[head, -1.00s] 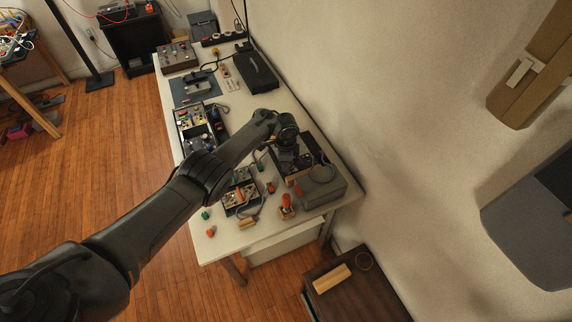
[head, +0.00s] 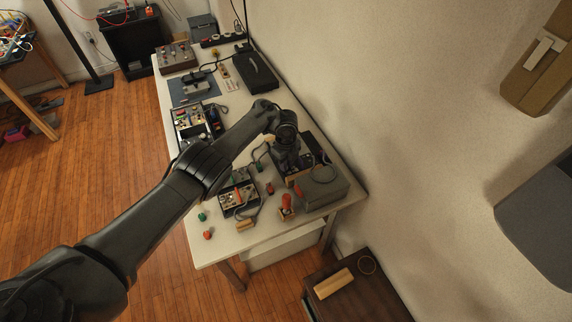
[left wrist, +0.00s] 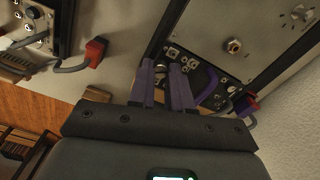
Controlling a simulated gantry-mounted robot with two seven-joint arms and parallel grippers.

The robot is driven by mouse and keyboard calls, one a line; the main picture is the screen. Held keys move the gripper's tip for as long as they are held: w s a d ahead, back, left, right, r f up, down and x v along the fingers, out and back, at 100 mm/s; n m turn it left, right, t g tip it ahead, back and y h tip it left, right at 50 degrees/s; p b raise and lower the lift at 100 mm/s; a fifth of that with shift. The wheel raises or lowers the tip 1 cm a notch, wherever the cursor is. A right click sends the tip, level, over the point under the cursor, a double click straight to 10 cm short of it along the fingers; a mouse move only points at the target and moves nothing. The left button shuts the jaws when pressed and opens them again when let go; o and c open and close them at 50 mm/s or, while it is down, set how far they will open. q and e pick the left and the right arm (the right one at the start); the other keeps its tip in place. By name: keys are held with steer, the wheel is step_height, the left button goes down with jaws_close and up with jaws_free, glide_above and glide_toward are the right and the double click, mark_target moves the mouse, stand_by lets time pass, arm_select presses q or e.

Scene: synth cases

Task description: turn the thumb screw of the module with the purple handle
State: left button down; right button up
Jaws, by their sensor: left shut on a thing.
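My left gripper (head: 285,168) is over the black equipment near the wall end of the table. In the left wrist view its two fingers (left wrist: 162,66) close on a small metallic thumb screw at the edge of a black panel (left wrist: 178,50) with several round connectors. A curved purple handle (left wrist: 209,86) stands on that panel, just right of the fingers. The fingers hide most of the screw, so its turn angle cannot be told. In the head view my arm and gripper cover much of the module. My right gripper is not in view.
A grey box (head: 322,187) stands beside the gripper. A red-handled stamp-like thing (head: 286,206) and an open case (head: 239,196) are nearby on the white table (head: 212,250). A red plug (left wrist: 95,51) with a grey cable shows left of the fingers. The wall is close on the right.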

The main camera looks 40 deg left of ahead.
arm_select(q)
steer(key=shift+m, duration=0.3)
stand_by(0.4)
steer(key=c, duration=1)
jaws_free()
steer(key=shift+c, duration=0.2)
steer(key=shift+r, duration=0.1)
step_height(320, 180, up, 11)
steer(key=p, duration=0.4)
steer(key=shift+f, duration=0.2)
